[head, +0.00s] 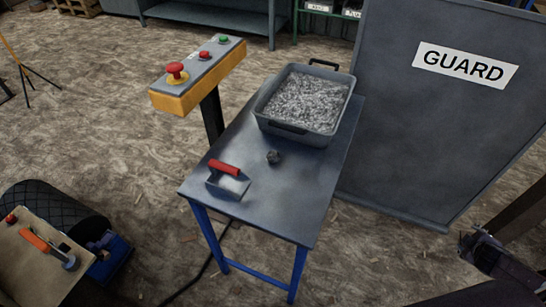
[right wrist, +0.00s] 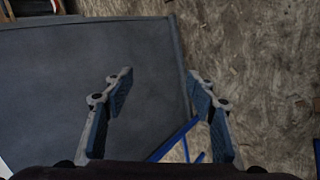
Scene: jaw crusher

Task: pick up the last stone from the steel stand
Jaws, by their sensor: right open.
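One small dark stone (head: 273,157) lies on the top of the steel stand (head: 285,208), near its middle. The stand has a dark grey top and blue legs, and blue bars that look like its legs show in the right wrist view (right wrist: 178,138). My right gripper (head: 468,243) is at the lower right, well right of the stand and apart from the stone. Its two fingers stand apart with nothing between them in the right wrist view (right wrist: 159,82). The stone does not show in that view. My left gripper is not in view.
A grey tray of gravel (head: 264,121) stands behind the stone. A yellow button box (head: 200,78) rises at the stand's left. The large GUARD panel (head: 430,130) stands upright between stand and right side.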

